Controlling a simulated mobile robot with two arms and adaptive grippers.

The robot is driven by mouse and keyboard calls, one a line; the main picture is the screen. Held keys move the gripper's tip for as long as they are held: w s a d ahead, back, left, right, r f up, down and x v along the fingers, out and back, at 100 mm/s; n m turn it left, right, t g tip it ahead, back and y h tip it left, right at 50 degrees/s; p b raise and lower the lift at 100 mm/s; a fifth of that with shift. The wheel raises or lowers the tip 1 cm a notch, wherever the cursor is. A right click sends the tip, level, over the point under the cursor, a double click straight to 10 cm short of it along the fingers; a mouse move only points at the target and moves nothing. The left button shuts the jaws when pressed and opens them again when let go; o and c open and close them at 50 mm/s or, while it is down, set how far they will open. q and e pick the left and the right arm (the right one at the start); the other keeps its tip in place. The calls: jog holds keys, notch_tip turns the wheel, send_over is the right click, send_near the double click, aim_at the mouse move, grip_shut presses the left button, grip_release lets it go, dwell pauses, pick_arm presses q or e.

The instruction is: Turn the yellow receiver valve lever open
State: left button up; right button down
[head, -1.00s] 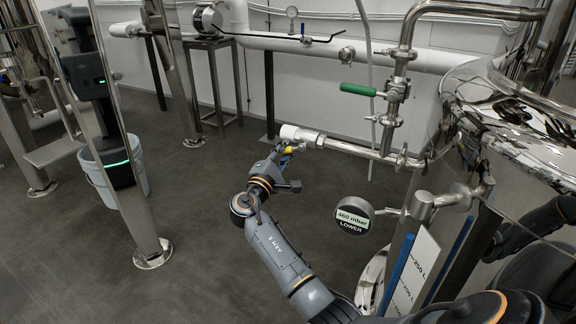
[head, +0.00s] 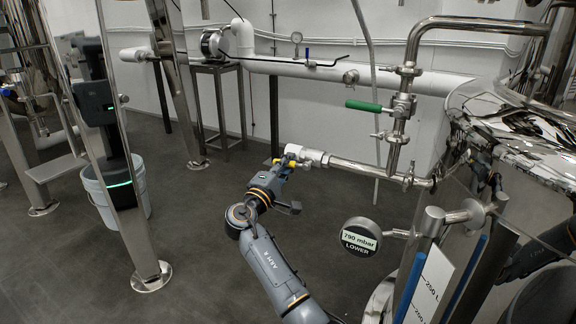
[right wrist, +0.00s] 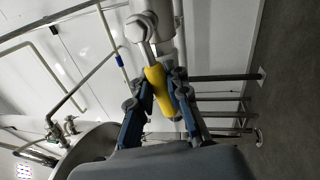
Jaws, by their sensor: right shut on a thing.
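The yellow receiver valve lever (head: 291,164) is at the end of a horizontal steel pipe, beside a white and silver fitting (head: 308,157). My right gripper (head: 284,164) is on the lever in the head view and hides most of it. In the right wrist view the yellow lever (right wrist: 157,88) runs between the two fingers of my right gripper (right wrist: 166,98), which is shut on it. The lever's upper end meets a metal fitting (right wrist: 143,27). My left gripper is not in view.
A round gauge (head: 360,237) reading 790 mbar LOWER is right of my right arm. A green-handled valve (head: 364,106) is above the pipe. A shiny steel tank (head: 510,120) fills the right side. A bucket (head: 112,190) stands at left. The middle floor is clear.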

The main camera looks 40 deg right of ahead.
jog(key=shift+a, duration=0.15)
jog(key=c, duration=1.3)
grip_release()
jog(key=v, duration=1.2)
jog(key=shift+f, duration=0.1)
